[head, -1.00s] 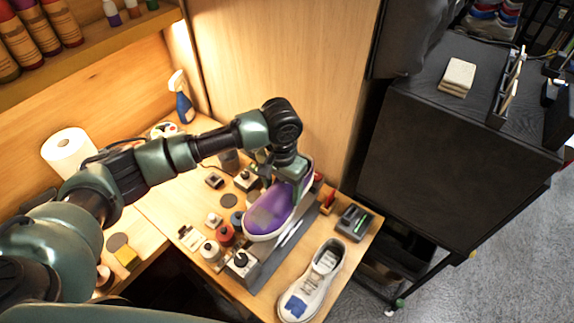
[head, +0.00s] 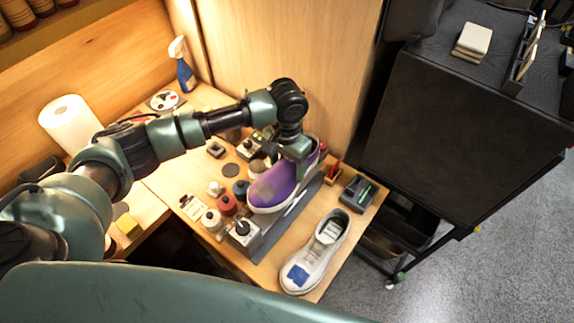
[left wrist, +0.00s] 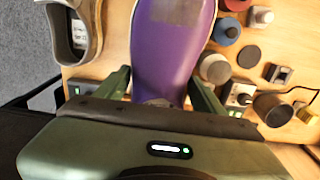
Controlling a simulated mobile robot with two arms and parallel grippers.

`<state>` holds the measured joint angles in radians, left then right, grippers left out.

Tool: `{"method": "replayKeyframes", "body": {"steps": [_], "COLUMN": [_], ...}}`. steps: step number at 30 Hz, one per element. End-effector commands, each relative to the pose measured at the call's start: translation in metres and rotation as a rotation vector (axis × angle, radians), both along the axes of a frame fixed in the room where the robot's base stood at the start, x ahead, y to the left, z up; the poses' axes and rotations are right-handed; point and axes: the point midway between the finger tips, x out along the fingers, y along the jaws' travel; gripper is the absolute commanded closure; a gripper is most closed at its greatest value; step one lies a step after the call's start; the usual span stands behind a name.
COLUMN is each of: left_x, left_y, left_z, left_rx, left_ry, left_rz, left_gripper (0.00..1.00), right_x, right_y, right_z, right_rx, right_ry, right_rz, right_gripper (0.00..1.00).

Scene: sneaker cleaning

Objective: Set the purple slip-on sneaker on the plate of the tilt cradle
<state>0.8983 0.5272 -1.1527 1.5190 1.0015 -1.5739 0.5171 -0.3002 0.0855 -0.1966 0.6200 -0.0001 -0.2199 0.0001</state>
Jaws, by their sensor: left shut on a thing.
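The purple slip-on sneaker (head: 271,188) with a white sole is over the small workbench in the head view, toe toward the lower left. My left gripper (head: 293,150) is shut on its heel end from above. In the left wrist view the sneaker (left wrist: 170,45) lies between the two fingers of the gripper (left wrist: 160,95). A long grey piece (head: 285,222), which looks like part of the tilt cradle, shows along the sneaker's lower right side. The cradle's plate is hidden under the sneaker, and I cannot tell whether they touch. My right gripper is not in view.
A white sneaker (head: 303,268) with a blue patch stands at the bench's front right. A black device with a green light (head: 357,193) is behind it. Several bottles and jars, including a red one (head: 227,204), and a knobbed box (head: 243,233) crowd the left side.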

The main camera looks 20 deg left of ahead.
Motion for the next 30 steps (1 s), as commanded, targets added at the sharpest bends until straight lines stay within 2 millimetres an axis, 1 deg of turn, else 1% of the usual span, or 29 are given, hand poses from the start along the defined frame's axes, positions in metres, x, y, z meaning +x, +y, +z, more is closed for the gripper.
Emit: {"method": "replayKeyframes", "body": {"steps": [1,7,9,14,21,25,30], "left_x": [0.001,0.001,0.0,0.0,0.0,0.001,0.001], "left_y": [0.0,0.0,0.0,-0.001,-0.001,-0.001,-0.001], "left_z": [-0.009,-0.025,-0.029,-0.044,-0.066,-0.071,-0.072], "left_rx": [0.0,-0.001,-0.001,-0.002,-0.002,-0.001,-0.002], "left_ry": [-0.002,-0.003,0.0,0.0,0.0,-0.001,-0.002], "left_rz": [0.0,-0.001,0.001,0.001,0.0,0.001,0.001], "left_gripper": [0.87,0.87,0.87,0.87,0.87,0.87,0.87], "right_x": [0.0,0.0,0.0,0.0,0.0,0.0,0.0], "right_y": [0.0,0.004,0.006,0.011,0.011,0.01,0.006], "right_z": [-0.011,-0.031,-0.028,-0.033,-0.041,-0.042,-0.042], "right_rx": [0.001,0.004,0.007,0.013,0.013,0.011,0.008], "right_ry": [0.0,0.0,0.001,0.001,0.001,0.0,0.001], "right_rz": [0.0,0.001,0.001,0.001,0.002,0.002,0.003], "right_gripper": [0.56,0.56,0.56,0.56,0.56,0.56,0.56]}}
